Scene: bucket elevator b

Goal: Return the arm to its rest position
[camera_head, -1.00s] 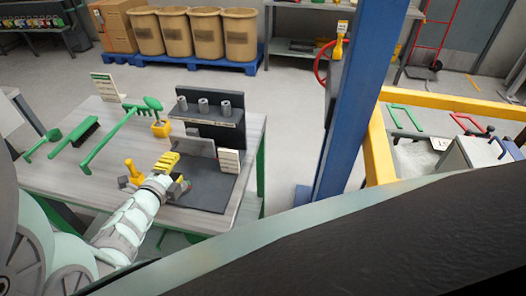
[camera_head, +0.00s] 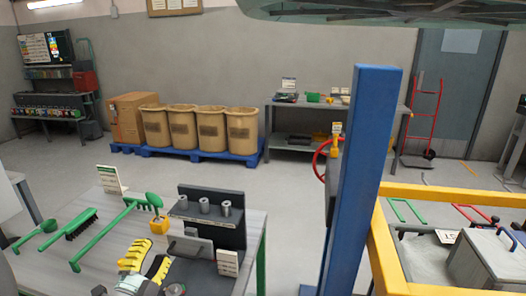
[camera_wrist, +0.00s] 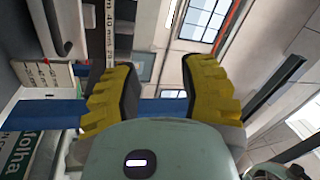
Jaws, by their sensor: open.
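My gripper (camera_head: 146,262) shows at the bottom of the head view, with yellow ribbed finger pads held apart and nothing between them. It appears in front of the workbench (camera_head: 250,228), near the dark stand (camera_head: 211,190) that carries several grey cylinders. In the wrist view my gripper (camera_wrist: 157,95) is also open and empty. Beyond its fingers are windows and walls, seen at a tilt. Most of my arm is outside the head view.
Green tools, including a brush (camera_head: 80,222) and a scraper (camera_head: 105,236), lie on the bench's left. A blue column (camera_head: 360,180) and yellow frame (camera_head: 385,255) stand to the right. Brown bins (camera_head: 198,132) on a blue pallet stand behind. Floor between is clear.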

